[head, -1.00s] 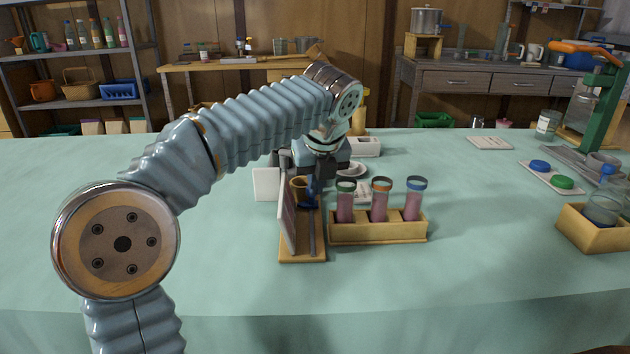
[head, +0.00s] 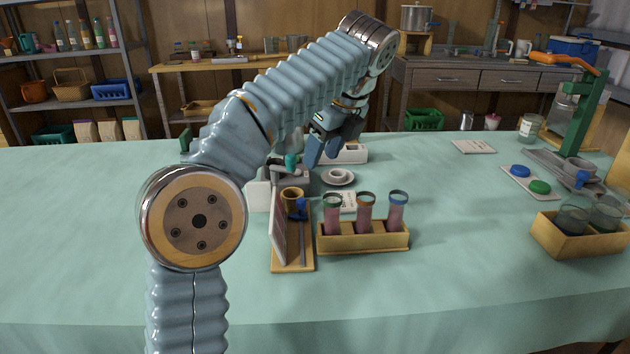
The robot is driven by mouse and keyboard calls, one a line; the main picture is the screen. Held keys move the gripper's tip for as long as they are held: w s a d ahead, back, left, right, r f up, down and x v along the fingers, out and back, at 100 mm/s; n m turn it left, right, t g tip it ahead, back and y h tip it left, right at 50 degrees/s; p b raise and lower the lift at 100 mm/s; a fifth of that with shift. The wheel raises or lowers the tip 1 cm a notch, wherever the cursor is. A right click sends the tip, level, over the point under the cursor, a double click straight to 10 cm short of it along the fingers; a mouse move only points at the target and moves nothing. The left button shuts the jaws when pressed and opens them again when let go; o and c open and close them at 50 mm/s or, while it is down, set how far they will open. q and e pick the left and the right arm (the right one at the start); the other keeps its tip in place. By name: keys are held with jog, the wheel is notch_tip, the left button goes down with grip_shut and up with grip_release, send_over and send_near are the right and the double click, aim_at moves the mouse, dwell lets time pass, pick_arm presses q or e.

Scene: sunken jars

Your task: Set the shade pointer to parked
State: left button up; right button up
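A wooden stand (head: 292,266) on the table has an upright pale panel (head: 279,230) along its left side and a dark rail along its base. The shade pointer seems to be the blue-knobbed piece (head: 300,208) at the rail's far end. I cannot read any mark beside it. My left gripper (head: 322,155) is above and behind the stand, clear of the blue knob. Its fingers look apart and empty, though the arm partly hides them. My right gripper is out of view.
A wooden rack (head: 362,238) with three capped tubes stands close right of the stand. A cup on a saucer (head: 338,176) and a white box (head: 350,154) lie behind. At right are a tray with lids (head: 530,183) and a jar crate (head: 572,238). The front table is clear.

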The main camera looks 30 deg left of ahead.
aim_at(301, 200)
pick_arm(q)
jog(key=shift+n, duration=0.4)
jog(key=b+x, duration=0.1)
jog(key=x, duration=0.3)
jog(key=b+x, duration=0.1)
jog(key=x, duration=0.4)
jog(key=b+x, duration=0.1)
jog(key=x, duration=0.3)
jog(key=shift+a+f, duration=0.2)
jog(key=shift+a, duration=0.2)
jog(key=shift+c, duration=0.2)
grip_shut()
